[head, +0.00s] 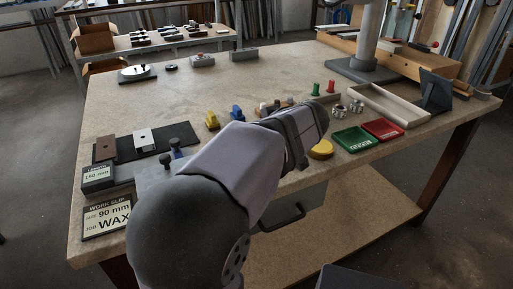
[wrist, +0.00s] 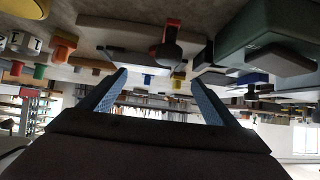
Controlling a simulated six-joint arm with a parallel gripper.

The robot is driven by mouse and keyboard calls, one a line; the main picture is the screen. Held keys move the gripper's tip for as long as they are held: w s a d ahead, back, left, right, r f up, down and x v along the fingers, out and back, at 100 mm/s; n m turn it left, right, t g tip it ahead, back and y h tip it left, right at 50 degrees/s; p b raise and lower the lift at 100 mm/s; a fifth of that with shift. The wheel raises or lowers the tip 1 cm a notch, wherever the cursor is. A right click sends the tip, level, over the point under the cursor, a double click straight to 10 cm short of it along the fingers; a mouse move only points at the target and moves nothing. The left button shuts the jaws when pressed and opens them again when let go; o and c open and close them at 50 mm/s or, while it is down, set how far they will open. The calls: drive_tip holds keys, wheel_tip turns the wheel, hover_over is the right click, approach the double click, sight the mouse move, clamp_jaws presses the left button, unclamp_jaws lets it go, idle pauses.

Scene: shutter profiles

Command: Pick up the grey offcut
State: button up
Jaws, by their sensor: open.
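I cannot tell for sure which piece is the grey offcut. In the head view a light grey block (head: 145,138) with a dark spot lies on the dark mat at the left of the bench. A plain grey block (head: 243,54) also lies at the back of the bench. My gripper (wrist: 158,77) shows in the wrist view with its two blue fingers apart and nothing seen between them. In the head view my own arm hides the gripper. Neither grey block is touched by anything I can see.
Yellow (head: 212,120) and blue (head: 236,112) pieces stand mid-bench. Green (head: 353,139) and red (head: 383,129) trays lie at the right, near a pale tray (head: 405,108). The bench's back middle is largely clear.

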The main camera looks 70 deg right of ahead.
drive_tip(key=s, duration=0.1)
drive_tip(key=s+f+t+h+b, duration=0.1)
drive_tip(key=s, duration=0.1)
drive_tip(key=shift+s+d+f, duration=0.1)
drive_tip(key=shift+s+f, duration=0.05)
drive_tip(key=shift+s, duration=0.15)
drive_tip(key=shift+s+t+h+b, duration=0.3)
drive_tip(key=shift+s+h+b, duration=0.1)
drive_tip(key=shift+s, duration=0.15)
drive_tip(key=shift+w, duration=0.1)
drive_tip(key=shift+p+x, duration=0.3)
drive_tip(key=shift+x, duration=2.05)
drive_tip(key=c, duration=0.7)
